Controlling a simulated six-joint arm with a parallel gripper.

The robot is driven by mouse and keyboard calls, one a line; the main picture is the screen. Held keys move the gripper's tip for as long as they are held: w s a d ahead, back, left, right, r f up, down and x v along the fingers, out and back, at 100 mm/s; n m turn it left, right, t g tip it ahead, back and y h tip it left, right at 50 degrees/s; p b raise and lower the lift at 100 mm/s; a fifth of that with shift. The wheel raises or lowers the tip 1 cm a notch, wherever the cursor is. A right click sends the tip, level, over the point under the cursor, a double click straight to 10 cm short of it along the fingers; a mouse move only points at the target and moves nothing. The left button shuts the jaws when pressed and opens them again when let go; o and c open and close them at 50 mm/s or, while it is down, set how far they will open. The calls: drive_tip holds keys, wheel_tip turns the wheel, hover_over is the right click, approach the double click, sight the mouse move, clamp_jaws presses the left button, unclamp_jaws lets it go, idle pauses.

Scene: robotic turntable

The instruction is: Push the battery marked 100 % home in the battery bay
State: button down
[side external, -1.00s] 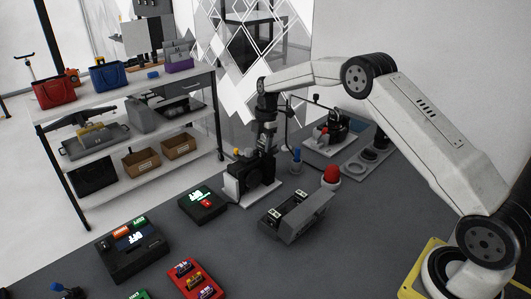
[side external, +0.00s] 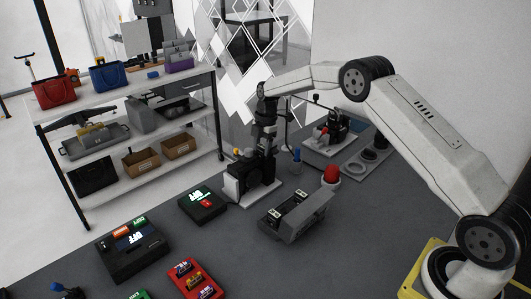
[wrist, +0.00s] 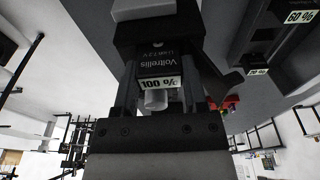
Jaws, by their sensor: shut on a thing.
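The battery's far end meets a dark housing with a light-grey part, which seems to be the battery bay (wrist: 185,28). How deep the battery sits in it cannot be told. In the side view my gripper (side external: 261,163) points down at the dark device on a white plate (side external: 245,204); the arm and device hide the battery there.
A grey charger (side external: 307,222) holding batteries stands just in front; one label reads 60 % (wrist: 299,17). A red button (side external: 331,174) is to the right. A black box with a lit screen (side external: 203,205) stands to the left. A shelf unit (side external: 140,165) is behind.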

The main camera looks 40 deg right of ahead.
drive_tip(key=shift+s, duration=0.1)
drive_tip(key=shift+r, duration=1.4)
drive_tip(key=shift+f, duration=1.5)
idle(1.4)
drive_tip(key=shift+c, duration=0.5)
unclamp_jaws()
drive_tip(key=shift+f, duration=0.1)
drive_tip(key=shift+o, duration=0.2)
drive_tip(key=shift+s, duration=0.1)
